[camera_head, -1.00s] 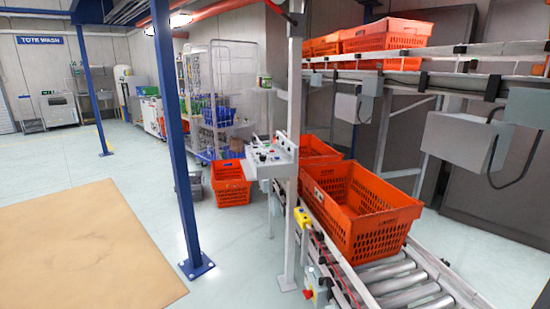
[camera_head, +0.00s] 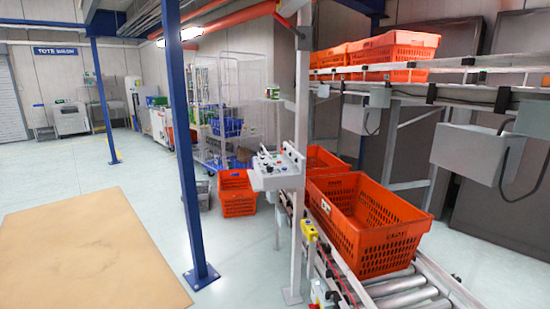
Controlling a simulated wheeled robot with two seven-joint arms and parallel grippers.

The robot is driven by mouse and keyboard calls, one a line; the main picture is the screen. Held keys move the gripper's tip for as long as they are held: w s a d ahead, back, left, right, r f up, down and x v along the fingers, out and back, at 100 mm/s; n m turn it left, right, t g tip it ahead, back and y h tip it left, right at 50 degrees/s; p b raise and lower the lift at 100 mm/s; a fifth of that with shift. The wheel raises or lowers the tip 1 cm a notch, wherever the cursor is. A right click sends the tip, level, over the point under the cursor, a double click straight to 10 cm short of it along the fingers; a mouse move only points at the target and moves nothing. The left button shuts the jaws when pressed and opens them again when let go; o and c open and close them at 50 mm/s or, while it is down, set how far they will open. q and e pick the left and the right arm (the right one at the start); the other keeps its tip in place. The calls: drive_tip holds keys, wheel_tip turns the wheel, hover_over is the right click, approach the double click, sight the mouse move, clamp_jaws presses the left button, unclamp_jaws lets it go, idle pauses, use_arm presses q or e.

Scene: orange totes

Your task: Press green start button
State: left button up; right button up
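A grey control panel (camera_head: 277,170) is mounted by a grey post beside the roller conveyor, right of centre in the head view. Several small buttons and knobs sit on its top, some dark and some red. They are too small to tell which is the green start button. A yellow box (camera_head: 309,229) is fixed lower on the conveyor's side, and another small box with red and green parts (camera_head: 318,294) shows at the bottom edge, partly cut off. Neither of my grippers is in view.
An orange tote (camera_head: 366,225) stands on the conveyor rollers (camera_head: 405,289), with another behind it. An orange tote (camera_head: 237,193) is on the floor. A blue post (camera_head: 183,150) stands left of centre. Open floor and a tan mat (camera_head: 90,255) lie at left.

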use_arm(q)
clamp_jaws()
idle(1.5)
